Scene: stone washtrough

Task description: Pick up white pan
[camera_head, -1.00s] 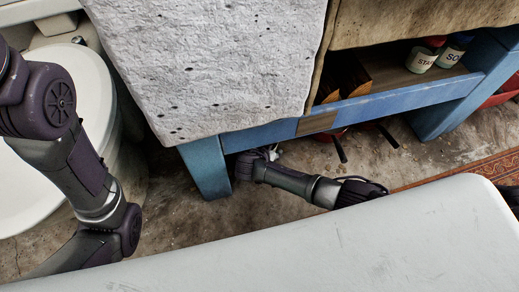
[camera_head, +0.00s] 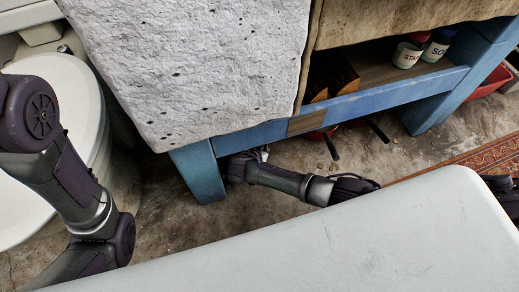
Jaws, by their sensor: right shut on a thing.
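My right gripper (camera_head: 263,153) is under the blue-framed washtrough, past my wrist joint, and only a small pale part of it shows. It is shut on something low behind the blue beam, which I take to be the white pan. The pan itself is hidden by the trough and my arm, so its pose cannot be told. My right forearm lies low across the floor, partly covered by my light grey body. My left arm hangs at the left, and its gripper is out of view.
The blue trough frame (camera_head: 360,103) and its leg (camera_head: 199,171) stand close around my right wrist. Reddish pans with dark handles (camera_head: 333,147) lie right of it. Labelled jars (camera_head: 409,54) stand on the shelf. A white toilet (camera_head: 65,110) is left, a rug (camera_head: 480,158) right.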

